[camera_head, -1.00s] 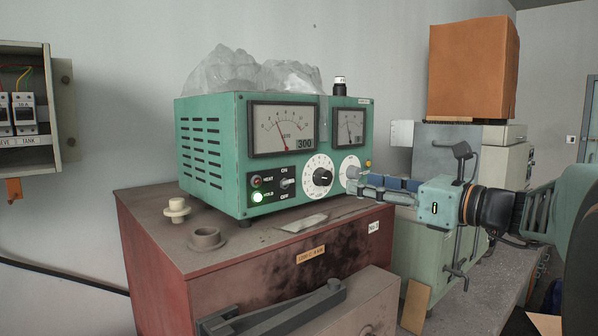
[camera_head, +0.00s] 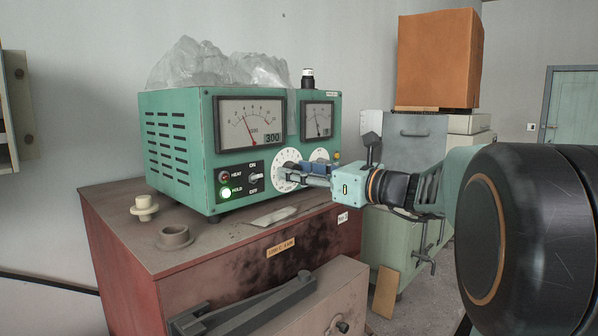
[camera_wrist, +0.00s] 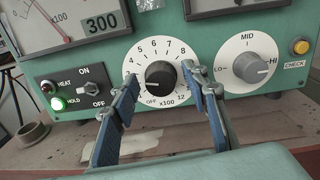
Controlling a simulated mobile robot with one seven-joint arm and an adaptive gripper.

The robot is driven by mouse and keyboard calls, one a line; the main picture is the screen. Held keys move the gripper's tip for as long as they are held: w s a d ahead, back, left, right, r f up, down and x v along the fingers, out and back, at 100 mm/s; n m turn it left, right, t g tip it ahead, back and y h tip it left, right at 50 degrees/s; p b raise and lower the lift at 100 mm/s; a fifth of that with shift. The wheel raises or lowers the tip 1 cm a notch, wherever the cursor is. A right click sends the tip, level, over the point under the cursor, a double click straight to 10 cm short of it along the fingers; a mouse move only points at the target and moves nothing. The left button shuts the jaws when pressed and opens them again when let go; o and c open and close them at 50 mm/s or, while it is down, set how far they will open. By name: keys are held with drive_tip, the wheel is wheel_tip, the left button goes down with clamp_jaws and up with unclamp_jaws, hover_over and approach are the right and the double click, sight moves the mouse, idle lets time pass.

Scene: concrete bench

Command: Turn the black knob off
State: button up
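The black knob (camera_wrist: 160,75) sits at the centre of a white numbered dial (camera_wrist: 135,62) on the front of the green instrument box (camera_head: 180,190). My gripper (camera_wrist: 166,95) is open, with one blue-padded finger on each side of the knob's lower part. A gap shows between each finger and the knob, so I see no grip. In the head view my gripper (camera_head: 290,172) is in front of the dial and hides the knob.
A grey MID knob (camera_wrist: 250,68) is right of the dial. The ON/OFF toggle (camera_wrist: 90,88) and lit green HOLD lamp (camera_wrist: 57,103) are left. The red cabinet top (camera_head: 200,245) holds a grey ring (camera_head: 174,238). An orange box (camera_head: 438,60) stands behind right.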

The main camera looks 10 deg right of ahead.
drive_tip(key=c, duration=1)
drive_tip(key=shift+o, duration=0.2)
drive_tip(key=shift+f+n+b, duration=0.15)
drive_tip(key=shift+n+b, duration=0.15)
drive_tip(key=shift+b, duration=0.15)
drive_tip(key=shift+f+n+b, duration=0.15)
drive_tip(key=shift+n+b, duration=0.75)
drive_tip(key=shift+b, duration=0.35)
drive_tip(key=n+b, duration=0.5)
drive_tip(key=b, duration=0.1)
drive_tip(key=shift+s+h, duration=0.1)
drive_tip(key=shift+h, duration=0.2)
drive_tip(key=n+b, duration=0.4)
drive_tip(key=shift+a+n, duration=0.1)
drive_tip(key=shift+n, duration=0.2)
drive_tip(key=shift+n+b, duration=1.2)
drive_tip(key=shift+n, duration=0.1)
